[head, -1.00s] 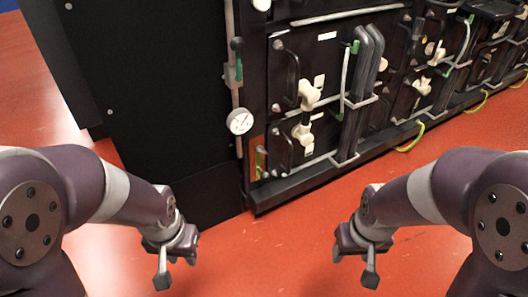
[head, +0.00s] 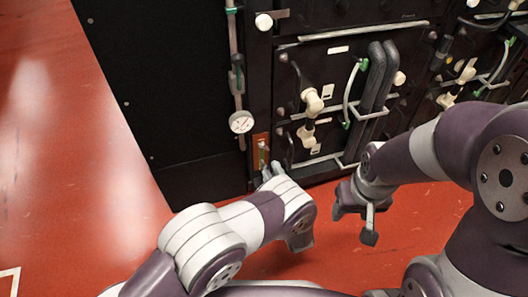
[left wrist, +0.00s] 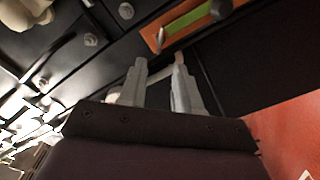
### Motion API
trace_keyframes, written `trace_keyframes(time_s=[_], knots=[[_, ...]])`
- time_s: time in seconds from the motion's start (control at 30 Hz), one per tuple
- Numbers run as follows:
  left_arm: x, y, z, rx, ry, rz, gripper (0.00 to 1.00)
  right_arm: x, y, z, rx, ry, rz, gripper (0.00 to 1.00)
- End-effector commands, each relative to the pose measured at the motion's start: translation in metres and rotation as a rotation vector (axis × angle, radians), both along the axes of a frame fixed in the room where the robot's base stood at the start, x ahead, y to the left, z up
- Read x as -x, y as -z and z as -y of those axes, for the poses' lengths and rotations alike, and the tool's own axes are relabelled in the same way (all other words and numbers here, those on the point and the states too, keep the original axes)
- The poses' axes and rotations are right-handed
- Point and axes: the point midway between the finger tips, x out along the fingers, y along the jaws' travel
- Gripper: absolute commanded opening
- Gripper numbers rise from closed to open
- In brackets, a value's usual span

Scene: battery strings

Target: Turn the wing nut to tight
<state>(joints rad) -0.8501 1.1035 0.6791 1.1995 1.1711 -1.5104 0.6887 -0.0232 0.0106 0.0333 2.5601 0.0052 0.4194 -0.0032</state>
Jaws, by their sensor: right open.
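An orange-brown plate with a green strip (head: 262,148) is fixed low on the front of the black cabinet. It also shows at the top of the left wrist view (left wrist: 192,22), with dark and pale ends on its green strip. I cannot tell for sure which fitting is the wing nut, or how tight it is. My left gripper (head: 270,172) is just below this plate, pointing at it; in the left wrist view its two fingers (left wrist: 159,62) stand apart with nothing clearly held between them. My right gripper (head: 353,225) is open and empty above the red floor.
A round white gauge (head: 241,122) on a vertical pipe is left of the plate. Cream pipe fittings (head: 312,100) and thick black cables (head: 378,76) stick out at the right. The red floor (head: 75,160) is clear at the left.

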Motion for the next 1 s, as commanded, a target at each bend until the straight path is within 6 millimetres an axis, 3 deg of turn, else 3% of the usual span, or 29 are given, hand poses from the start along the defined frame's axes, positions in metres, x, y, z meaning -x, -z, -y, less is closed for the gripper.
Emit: trace_keyframes(time_s=[0.03,0.2,0.4,0.7,0.73,0.83,1.0], knots=[[-0.013,0.007,-0.006,0.003,-0.006,0.002,0.33,0.000,0.014,0.000,0.000,0.000,0.000,0.57],[-0.054,0.007,-0.018,0.001,-0.003,0.000,0.33,0.000,0.034,0.000,0.000,0.000,0.000,0.57],[-0.081,0.003,-0.026,-0.001,0.001,-0.001,0.33,0.000,0.044,0.000,0.000,0.000,0.000,0.57],[-0.086,0.000,-0.027,-0.001,0.002,-0.003,0.33,0.000,0.044,0.000,0.000,0.000,0.000,0.57],[-0.086,0.000,-0.027,-0.001,0.002,-0.003,0.30,0.000,0.044,0.000,0.000,0.000,0.000,0.57],[-0.085,0.000,-0.027,-0.002,0.002,-0.003,0.00,0.000,0.044,0.000,0.000,0.000,0.000,0.57],[-0.085,0.000,-0.027,-0.002,0.002,-0.003,0.00,0.000,0.044,0.000,0.000,0.000,0.000,0.57]])
